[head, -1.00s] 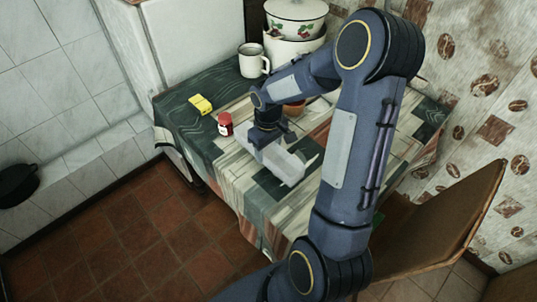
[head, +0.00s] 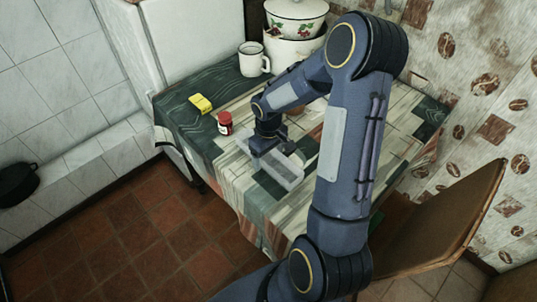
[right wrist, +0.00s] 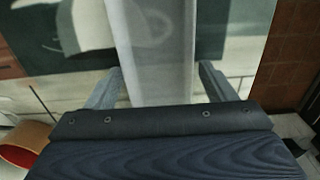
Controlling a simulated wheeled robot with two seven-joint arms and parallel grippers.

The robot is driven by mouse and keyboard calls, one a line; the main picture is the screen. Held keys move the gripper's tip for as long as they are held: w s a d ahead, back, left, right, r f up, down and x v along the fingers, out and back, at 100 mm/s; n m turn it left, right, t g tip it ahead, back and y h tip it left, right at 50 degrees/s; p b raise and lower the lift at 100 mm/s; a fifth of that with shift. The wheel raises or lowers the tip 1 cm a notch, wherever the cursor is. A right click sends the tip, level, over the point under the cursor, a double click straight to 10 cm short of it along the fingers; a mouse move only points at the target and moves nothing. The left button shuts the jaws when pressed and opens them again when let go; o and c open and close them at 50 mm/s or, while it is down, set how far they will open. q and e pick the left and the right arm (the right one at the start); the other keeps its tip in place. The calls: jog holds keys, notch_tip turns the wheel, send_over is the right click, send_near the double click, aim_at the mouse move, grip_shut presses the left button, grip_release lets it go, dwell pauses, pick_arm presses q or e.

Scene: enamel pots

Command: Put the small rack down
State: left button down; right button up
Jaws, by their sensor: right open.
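The small rack (head: 283,172) is a pale, greyish-white, long piece lying on the patterned tablecloth near the table's front edge. My right gripper (head: 264,150) is low over it, pointing down. In the right wrist view, the rack (right wrist: 150,50) runs between the two spread fingers of the right gripper (right wrist: 160,72). Gaps show between the rack and both fingers, so the gripper is open around it and not gripping. The rack's end nearest the palm is hidden behind the gripper body. My left gripper is not in view.
A red jar (head: 225,123) and a yellow item (head: 200,104) stand left of the rack. A white mug (head: 252,62) and stacked enamel pots (head: 297,10) are at the back. A wooden chair (head: 450,225) is at the right.

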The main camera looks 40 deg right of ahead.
aim_at(268, 162)
jog(key=shift+r, duration=0.1)
notch_tip(268, 162, up, 12)
jog(key=s+a+r+m+t+y, duration=0.1)
jog(key=s+a+r+t+y, duration=0.1)
jog(key=s+a, duration=0.5)
jog(key=s+a+r+m+t+y, duration=0.1)
jog(key=s+a+r+t, duration=0.2)
jog(key=s, duration=0.7)
jog(key=a+r, duration=0.2)
jog(key=a, duration=0.2)
jog(key=shift+s+r+m+t+y+p, duration=0.15)
jog(key=shift+s+m+t+y+p, duration=0.15)
jog(key=shift+s+m+y, duration=0.1)
jog(key=shift+a+r, duration=0.1)
jog(key=shift+r, duration=0.05)
jog(key=shift+r, duration=0.15)
